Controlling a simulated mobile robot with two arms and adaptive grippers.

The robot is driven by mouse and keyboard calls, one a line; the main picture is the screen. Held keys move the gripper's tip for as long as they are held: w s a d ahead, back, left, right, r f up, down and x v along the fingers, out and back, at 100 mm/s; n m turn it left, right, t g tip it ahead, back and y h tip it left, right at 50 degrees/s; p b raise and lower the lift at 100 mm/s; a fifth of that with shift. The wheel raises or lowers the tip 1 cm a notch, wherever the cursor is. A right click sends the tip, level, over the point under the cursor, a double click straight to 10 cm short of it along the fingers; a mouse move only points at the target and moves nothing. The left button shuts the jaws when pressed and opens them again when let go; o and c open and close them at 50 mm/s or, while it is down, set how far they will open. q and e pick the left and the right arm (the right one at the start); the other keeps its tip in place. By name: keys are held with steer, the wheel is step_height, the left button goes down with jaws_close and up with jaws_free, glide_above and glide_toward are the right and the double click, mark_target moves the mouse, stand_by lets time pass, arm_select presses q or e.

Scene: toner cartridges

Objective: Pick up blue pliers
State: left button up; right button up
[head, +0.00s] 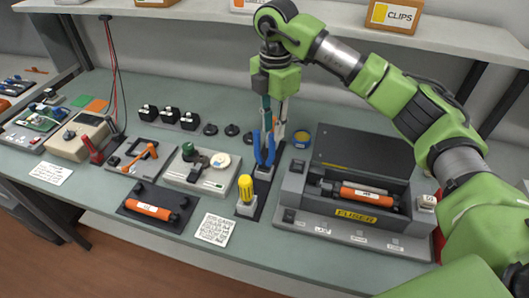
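The blue pliers (264,150) stand upright, with blue handles up, in a small grey holder (263,173) on a dark strip in the middle of the bench. My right gripper (275,122) comes down from above, pointing down, with its fingers at or just behind the top of the pliers' handles. Part of the fingers shows above the handles. I cannot tell whether the fingers touch the pliers or how far apart they are. My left gripper is not in view.
A yellow screwdriver (246,188) stands in front of the pliers. The fuser unit (350,222) with an orange cartridge (367,196) is close on the right. A grey fixture (197,179) is on the left. A shelf (200,14) with boxes runs above the bench.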

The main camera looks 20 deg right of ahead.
mark_target(271, 154)
steer(key=shift+f, duration=0.6)
steer(key=shift+f+p, duration=0.35)
steer(key=shift+p, duration=0.05)
step_height(271, 154, down, 4)
steer(key=shift+a+r+p, duration=0.15)
steer(key=shift+p, duration=0.6)
steer(key=shift+f, duration=0.35)
jaws_close()
